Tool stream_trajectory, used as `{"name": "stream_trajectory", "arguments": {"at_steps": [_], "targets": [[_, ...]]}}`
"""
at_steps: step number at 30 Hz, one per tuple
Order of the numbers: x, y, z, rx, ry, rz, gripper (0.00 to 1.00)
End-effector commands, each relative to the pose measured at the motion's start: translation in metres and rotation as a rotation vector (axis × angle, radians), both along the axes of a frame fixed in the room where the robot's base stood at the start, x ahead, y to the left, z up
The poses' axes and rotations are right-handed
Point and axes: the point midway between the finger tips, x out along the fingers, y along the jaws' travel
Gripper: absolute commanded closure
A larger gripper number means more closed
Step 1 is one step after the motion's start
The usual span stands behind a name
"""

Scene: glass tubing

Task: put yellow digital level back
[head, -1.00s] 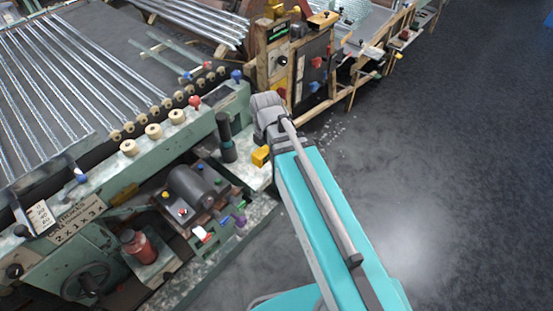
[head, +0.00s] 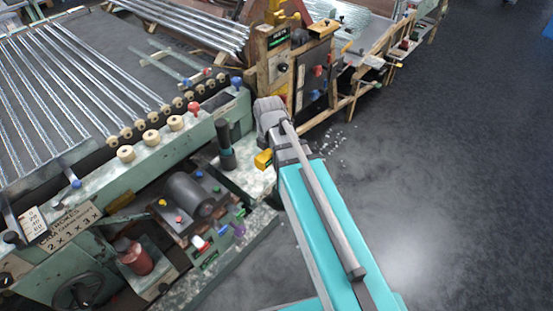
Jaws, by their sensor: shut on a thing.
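A small yellow block (head: 263,159) shows just left of my arm, beside the green machine's right end. It may be the yellow digital level, but its face and any display are too small to read. My arm reaches up the middle of the head view and partly covers the area behind it. My gripper does not show; it is hidden behind the arm or out of sight. I cannot tell whether the block is held or resting.
The green machine (head: 98,187) with rollers and glass tubes (head: 60,85) fills the left. A dark upright cylinder (head: 226,142) stands near my arm. A wooden-framed panel (head: 312,75) stands behind. A red bottle (head: 134,257) is lower left. Dark floor (head: 455,150) at right is clear.

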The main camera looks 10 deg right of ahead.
Motion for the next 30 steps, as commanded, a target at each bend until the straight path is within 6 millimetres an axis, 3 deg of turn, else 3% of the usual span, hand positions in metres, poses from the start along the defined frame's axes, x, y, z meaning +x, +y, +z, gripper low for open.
{"name": "stream_trajectory", "arguments": {"at_steps": [1,8,21,30], "targets": [[0.013,-0.004,-0.008,0.000,0.000,-0.002,1.00],[0.049,-0.022,-0.026,0.000,0.000,-0.003,1.00],[0.075,-0.036,-0.067,0.000,0.000,-0.001,1.00],[0.079,-0.038,-0.071,0.000,0.000,-0.001,1.00]]}}
